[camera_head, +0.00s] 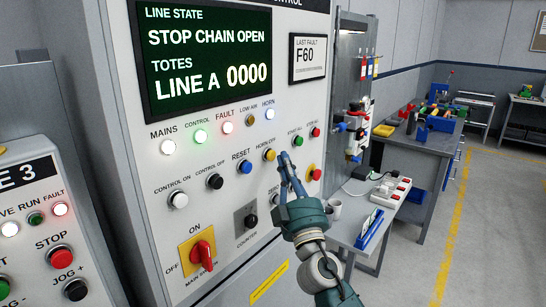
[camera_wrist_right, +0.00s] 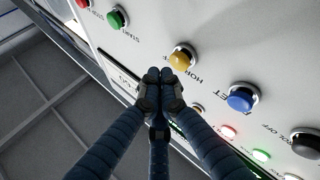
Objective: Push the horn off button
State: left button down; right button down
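The yellow horn off button (camera_head: 269,155) is on the grey control panel (camera_head: 215,225), between the blue reset button (camera_head: 244,166) and the green start button (camera_head: 295,141). My right gripper (camera_head: 284,158) is just right of the yellow button in the head view, fingers pointing up at the panel. The horn lamp (camera_head: 269,114) looks lit white. My left gripper is not in view.
The blue button (camera_wrist_right: 241,98) and green button (camera_wrist_right: 117,18) are close neighbours. A red emergency button (camera_head: 316,174) and red main switch (camera_head: 202,254) are lower on the panel. A side table (camera_head: 345,232) with a mug and socket strip stands to the right.

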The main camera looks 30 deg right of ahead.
jog(key=shift+w, duration=0.1)
jog(key=shift+w+a, duration=0.2)
jog(key=shift+w, duration=0.15)
jog(key=shift+w+a+b, duration=0.25)
jog(key=shift+w+b, duration=0.25)
jog(key=shift+w, duration=0.2)
dwell(1.0)
jog(key=shift+s, duration=0.1)
jog(key=shift+s+d, duration=0.2)
jog(key=shift+s, duration=0.3)
jog(key=shift+s+d, duration=0.2)
jog(key=shift+s, duration=0.3)
jog(key=s, duration=0.1)
jog(key=s+d, duration=0.1)
jog(key=s, duration=0.1)
jog(key=s+d, duration=0.1)
jog(key=shift+s+p, duration=0.35)
dwell(0.6)
